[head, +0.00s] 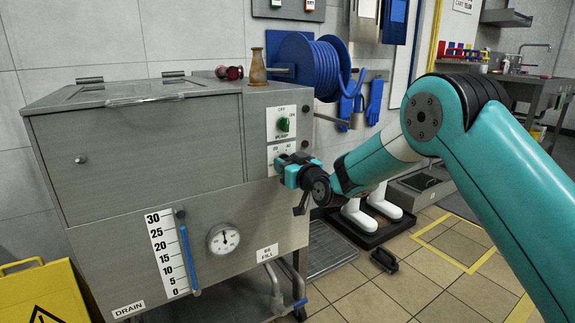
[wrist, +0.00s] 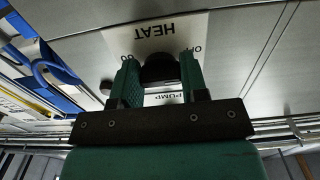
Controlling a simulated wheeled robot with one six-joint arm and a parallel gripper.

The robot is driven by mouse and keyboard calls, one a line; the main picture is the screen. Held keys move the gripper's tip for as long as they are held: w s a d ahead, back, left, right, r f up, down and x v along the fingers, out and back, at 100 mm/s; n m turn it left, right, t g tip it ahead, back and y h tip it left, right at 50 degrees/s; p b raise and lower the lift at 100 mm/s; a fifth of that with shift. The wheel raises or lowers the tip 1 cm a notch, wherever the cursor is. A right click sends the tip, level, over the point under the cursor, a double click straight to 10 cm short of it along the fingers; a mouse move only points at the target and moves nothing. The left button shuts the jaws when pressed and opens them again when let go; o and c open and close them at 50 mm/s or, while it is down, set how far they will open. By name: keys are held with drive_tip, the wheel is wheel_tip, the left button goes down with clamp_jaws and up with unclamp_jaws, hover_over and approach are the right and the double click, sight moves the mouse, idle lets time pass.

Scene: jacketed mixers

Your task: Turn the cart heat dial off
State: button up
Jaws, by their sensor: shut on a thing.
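My gripper (head: 290,172) is at the front of the steel cart (head: 150,140), just below the pump switch. In the wrist view, which is upside down, its two green fingers (wrist: 160,78) are closed on either side of the black heat dial (wrist: 160,66). The white heat label plate (wrist: 195,32) reads HEAT inverted, with a partly covered OFF mark on the right and a number on the left. In the head view my gripper hides the dial, and part of its plate shows. The dial's pointer direction cannot be told.
The green pump switch (head: 283,124) sits just above. A brown flask (head: 257,67) and small red objects (head: 229,72) stand on the cart top. A blue hose reel (head: 310,65) hangs behind. A yellow sign (head: 42,293) stands at front left. Floor on the right is partly clear.

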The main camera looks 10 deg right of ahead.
drive_tip(key=o, duration=0.9)
drive_tip(key=b+v, duration=0.3)
drive_tip(key=v, duration=1.4)
drive_tip(key=shift+s+d+b, duration=0.1)
drive_tip(key=shift+s+b, duration=0.15)
drive_tip(key=shift+b, duration=0.15)
